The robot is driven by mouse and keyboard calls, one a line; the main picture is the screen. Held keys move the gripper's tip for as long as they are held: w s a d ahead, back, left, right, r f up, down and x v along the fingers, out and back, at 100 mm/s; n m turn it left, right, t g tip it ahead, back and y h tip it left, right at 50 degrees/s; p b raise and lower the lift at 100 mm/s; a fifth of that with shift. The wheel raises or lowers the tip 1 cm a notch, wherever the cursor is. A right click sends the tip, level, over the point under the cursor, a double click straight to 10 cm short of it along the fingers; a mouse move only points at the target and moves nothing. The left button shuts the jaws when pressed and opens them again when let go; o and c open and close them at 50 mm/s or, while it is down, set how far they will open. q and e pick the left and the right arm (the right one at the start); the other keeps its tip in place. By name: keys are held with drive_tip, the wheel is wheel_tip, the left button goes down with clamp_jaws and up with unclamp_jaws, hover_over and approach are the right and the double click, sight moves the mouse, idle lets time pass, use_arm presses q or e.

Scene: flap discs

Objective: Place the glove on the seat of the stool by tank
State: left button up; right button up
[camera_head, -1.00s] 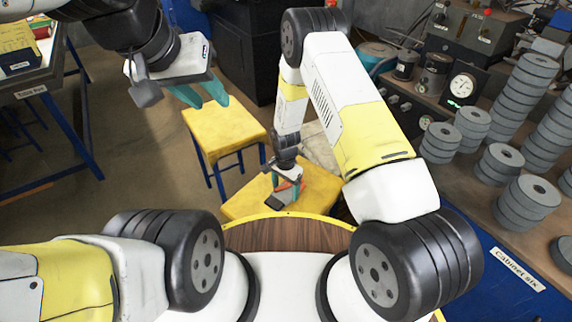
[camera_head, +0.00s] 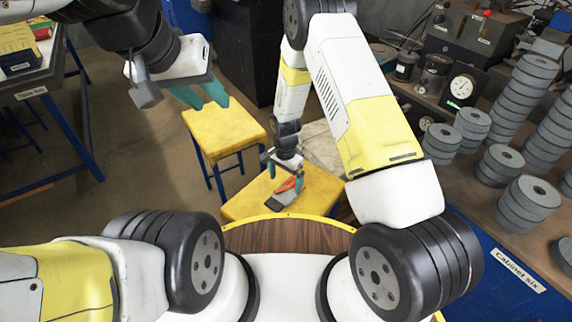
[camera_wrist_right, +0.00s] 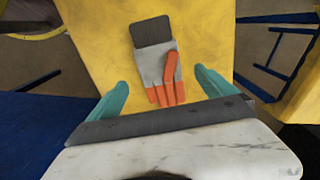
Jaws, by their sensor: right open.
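A grey work glove with orange fingertips and a dark cuff (camera_head: 282,201) lies on the yellow seat of the near stool (camera_head: 245,205). In the right wrist view the glove (camera_wrist_right: 158,68) lies flat on the yellow seat (camera_wrist_right: 205,40), its fingers toward my gripper. My right gripper (camera_head: 286,182) is open just above the glove, its teal fingers (camera_wrist_right: 160,92) to either side and apart from it. A second yellow stool (camera_head: 225,128) with blue legs stands behind and to the left. My left gripper (camera_head: 205,98) is open and empty, high at the upper left. I cannot tell which thing is the tank.
A workbench (camera_head: 405,92) on the right holds stacked grey flap discs (camera_head: 524,201), a gauge (camera_head: 461,87) and machines. A blue-legged table (camera_head: 35,85) stands at the left. A dark cabinet (camera_head: 245,50) is at the back. Open floor lies left of the stools.

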wheel_tip(320, 180, up, 7)
wheel_tip(320, 180, up, 11)
drive_tip(key=n, duration=0.1)
hover_over(286, 192)
drive_tip(key=d, duration=0.2)
drive_tip(key=s+d+r+n+t+y, duration=0.1)
drive_tip(key=s+d+r, duration=0.15)
drive_tip(key=r, duration=0.45)
drive_tip(key=s+d+r+n+t+y, duration=0.1)
drive_tip(key=d+r, duration=0.2)
drive_tip(key=r, duration=0.4)
drive_tip(key=s+d+r+n+t, duration=0.2)
drive_tip(key=s+d+r, duration=0.1)
drive_tip(key=s+r, duration=0.4)
drive_tip(key=s+d+r+n+t, duration=0.2)
drive_tip(key=s+r, duration=0.4)
drive_tip(key=s, duration=0.5)
drive_tip(key=shift+s+d+r+n, duration=0.3)
drive_tip(key=shift+d+n, duration=0.3)
drive_tip(key=shift+d, duration=0.7)
